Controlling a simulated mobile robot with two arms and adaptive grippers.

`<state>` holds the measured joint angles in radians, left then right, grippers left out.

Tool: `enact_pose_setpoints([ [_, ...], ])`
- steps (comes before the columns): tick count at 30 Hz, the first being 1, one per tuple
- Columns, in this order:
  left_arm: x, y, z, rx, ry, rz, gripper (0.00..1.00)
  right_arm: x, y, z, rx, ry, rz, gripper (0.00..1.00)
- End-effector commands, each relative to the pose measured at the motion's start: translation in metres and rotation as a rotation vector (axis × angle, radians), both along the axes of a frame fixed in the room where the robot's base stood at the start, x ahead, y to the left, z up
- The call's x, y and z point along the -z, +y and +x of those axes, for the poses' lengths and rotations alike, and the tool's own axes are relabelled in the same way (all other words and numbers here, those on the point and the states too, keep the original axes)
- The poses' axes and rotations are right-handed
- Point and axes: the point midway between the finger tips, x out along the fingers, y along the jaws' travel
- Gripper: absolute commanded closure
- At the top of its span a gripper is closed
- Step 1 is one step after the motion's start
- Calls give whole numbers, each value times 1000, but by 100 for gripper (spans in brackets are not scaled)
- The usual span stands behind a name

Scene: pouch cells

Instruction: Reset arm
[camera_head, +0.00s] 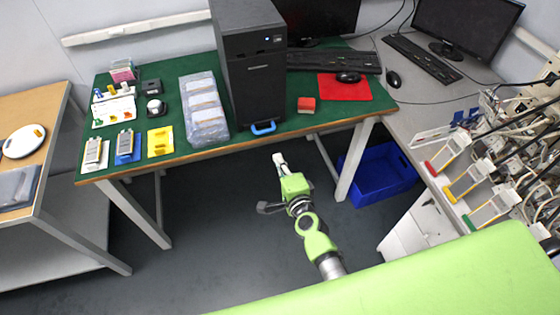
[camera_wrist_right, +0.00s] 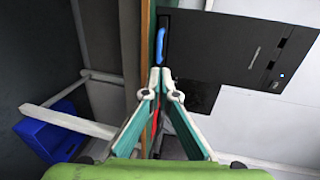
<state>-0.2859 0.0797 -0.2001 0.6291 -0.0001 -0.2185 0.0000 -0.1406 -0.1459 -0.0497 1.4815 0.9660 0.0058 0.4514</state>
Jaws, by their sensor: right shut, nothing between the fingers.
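My right gripper (camera_head: 279,159) hangs in the air in front of the green-topped table (camera_head: 290,130), below the black computer tower (camera_head: 250,70). In the right wrist view my right gripper (camera_wrist_right: 160,72) has its fingertips together, with nothing between them. The tower (camera_wrist_right: 240,48) and its blue handle (camera_wrist_right: 161,45) show beyond the fingertips, apart from them. My left gripper is in neither view.
Clear bagged pouches (camera_head: 203,112) lie left of the tower. Yellow (camera_head: 160,141), blue and white holders stand at the table's left end. A blue bin (camera_head: 380,173) sits under the table. Wired equipment (camera_head: 490,170) stands at right. Floor below my gripper is clear.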

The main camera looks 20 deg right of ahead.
Motion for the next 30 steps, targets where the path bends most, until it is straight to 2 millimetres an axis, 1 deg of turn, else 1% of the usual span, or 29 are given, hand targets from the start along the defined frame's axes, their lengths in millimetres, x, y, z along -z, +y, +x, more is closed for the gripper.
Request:
enact_pose_setpoints([
  [3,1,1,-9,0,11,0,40,-2,0,-5,0,-1,0,100],
  [8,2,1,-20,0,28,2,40,-1,0,-6,-1,1,-2,100],
  [10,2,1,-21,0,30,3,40,7,1,-9,-10,13,-18,100],
  [11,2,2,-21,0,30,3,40,13,2,-11,-19,25,-34,100],
  [14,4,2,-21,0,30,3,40,53,8,-28,-73,91,-130,100],
  [15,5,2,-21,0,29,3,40,75,11,-38,-108,128,-186,100],
  [17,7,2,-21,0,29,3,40,113,15,-59,-172,192,-281,100],
  [18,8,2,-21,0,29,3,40,140,17,-75,-220,237,-351,100],
  [20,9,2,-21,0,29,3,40,178,18,-102,-299,303,-451,100],
  [21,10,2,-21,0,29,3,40,202,17,-121,-351,344,-515,100],
  [23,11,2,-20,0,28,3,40,237,14,-152,-435,405,-609,100],
  [24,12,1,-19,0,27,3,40,259,12,-174,-493,446,-667,100],
  [26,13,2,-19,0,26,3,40,289,5,-209,-582,504,-755,100],
  [27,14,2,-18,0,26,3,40,308,0,-232,-644,540,-810,100],
  [29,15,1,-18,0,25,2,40,335,-9,-269,-741,595,-890,100],
  [30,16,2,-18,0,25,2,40,350,-16,-295,-805,629,-940,100],
])
